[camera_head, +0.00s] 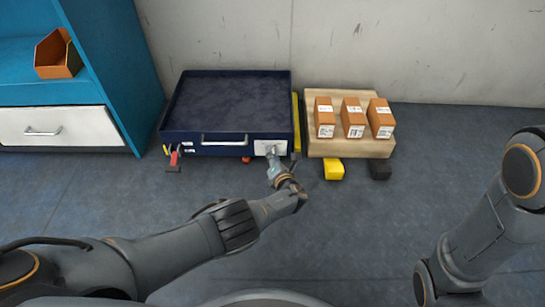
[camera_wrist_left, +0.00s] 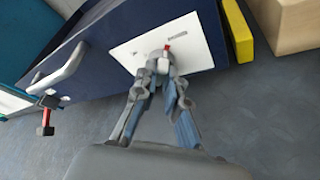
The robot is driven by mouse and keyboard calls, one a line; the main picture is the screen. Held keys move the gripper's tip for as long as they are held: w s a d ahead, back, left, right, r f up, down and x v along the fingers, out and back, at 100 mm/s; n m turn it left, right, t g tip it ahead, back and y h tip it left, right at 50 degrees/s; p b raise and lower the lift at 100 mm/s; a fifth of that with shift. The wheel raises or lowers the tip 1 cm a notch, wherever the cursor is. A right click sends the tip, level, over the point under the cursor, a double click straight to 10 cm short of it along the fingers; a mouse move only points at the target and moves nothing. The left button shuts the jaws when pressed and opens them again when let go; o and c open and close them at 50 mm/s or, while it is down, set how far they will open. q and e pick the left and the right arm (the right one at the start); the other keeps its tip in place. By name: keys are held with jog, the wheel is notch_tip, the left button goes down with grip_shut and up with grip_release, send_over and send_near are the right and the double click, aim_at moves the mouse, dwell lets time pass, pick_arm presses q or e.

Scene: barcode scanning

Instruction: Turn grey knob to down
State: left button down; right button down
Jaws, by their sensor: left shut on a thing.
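The grey knob (camera_wrist_left: 163,62) sits on a white plate (camera_wrist_left: 192,50) on the front of a dark blue box, with a red mark at its top. The white plate also shows at the box's front right corner in the head view (camera_head: 270,147). My left gripper (camera_wrist_left: 160,70) is shut on the knob, its fingers at either side of it. In the head view my left gripper (camera_head: 274,158) reaches up to the plate and hides the knob. My right arm shows at the right edge, but its gripper is out of view.
The dark blue box (camera_head: 225,145) has a silver handle (camera_head: 224,141). Right of it, a wooden pallet (camera_head: 347,148) carries three orange boxes (camera_head: 353,118). A blue shelf (camera_head: 115,65) stands left.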

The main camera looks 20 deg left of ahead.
pick_arm(q)
jog(key=c, duration=1.4)
grip_release()
jog(key=v, duration=0.7)
jog(key=shift+s, duration=0.2)
jog(key=shift+d, duration=0.1)
